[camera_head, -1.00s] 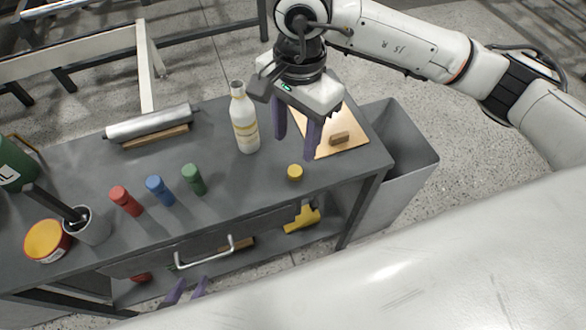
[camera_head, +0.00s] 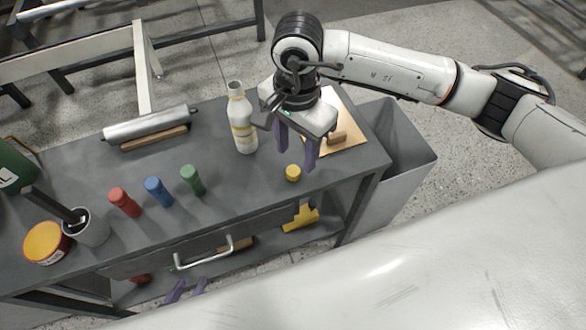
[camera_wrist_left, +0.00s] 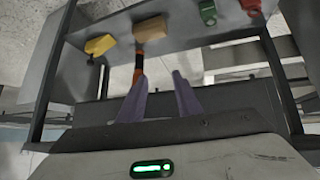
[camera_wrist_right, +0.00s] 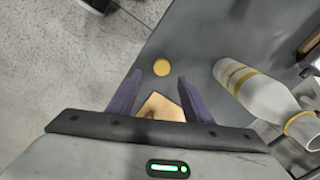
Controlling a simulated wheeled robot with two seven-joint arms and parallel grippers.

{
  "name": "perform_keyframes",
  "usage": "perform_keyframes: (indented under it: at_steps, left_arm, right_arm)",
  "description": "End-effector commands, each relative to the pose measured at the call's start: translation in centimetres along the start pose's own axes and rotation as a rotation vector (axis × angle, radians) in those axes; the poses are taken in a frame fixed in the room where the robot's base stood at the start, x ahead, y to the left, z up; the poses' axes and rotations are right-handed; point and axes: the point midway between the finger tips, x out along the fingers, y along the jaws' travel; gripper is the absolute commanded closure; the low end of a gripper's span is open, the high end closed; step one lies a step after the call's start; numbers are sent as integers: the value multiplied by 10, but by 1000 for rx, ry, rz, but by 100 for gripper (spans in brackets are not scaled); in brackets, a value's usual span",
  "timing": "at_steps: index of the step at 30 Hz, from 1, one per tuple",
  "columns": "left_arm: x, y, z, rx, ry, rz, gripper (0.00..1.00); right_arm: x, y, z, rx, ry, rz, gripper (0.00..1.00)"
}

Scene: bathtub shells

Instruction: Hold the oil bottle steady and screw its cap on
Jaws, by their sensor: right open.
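The oil bottle (camera_head: 242,125), white with yellow bands, stands upright and uncapped on the bench; it also shows in the right wrist view (camera_wrist_right: 262,98). The yellow cap (camera_head: 293,172) lies on the bench top near its front edge; it also shows in the right wrist view (camera_wrist_right: 162,67). My right gripper (camera_head: 296,162) is open and empty, above the bench close to the cap, right of the bottle. In its wrist view the cap lies beyond the open fingers (camera_wrist_right: 150,95). My left gripper (camera_head: 187,288) is low in front of the bench; its fingers are apart and empty in its wrist view (camera_wrist_left: 160,85).
Red (camera_head: 125,202), blue (camera_head: 159,191) and green (camera_head: 193,181) cylinders stand left of the bottle. A roller (camera_head: 148,124) lies behind them. A board (camera_head: 350,143) with a brown block (camera_head: 337,138) is at right. A drawer handle (camera_head: 203,257) juts out in front. A grey bin (camera_head: 400,170) stands right.

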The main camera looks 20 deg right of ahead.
Motion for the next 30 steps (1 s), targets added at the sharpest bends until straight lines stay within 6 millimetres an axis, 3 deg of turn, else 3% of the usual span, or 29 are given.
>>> perform_keyframes:
  at_steps: [5,15,27,30]
  left_arm:
    - [-1,0,0,0,-1,-1,69]
    - [-5,-2,-3,-3,-1,-5,69]
    - [-5,-3,-2,-3,-2,-5,69]
    - [-5,-3,-2,-3,-2,-5,69]
  right_arm:
    - [4,0,1,0,-2,2,54]
    - [49,-2,4,0,-2,3,54]
    - [52,-3,4,0,-1,0,54]
    - [52,-3,4,0,-1,0,71]
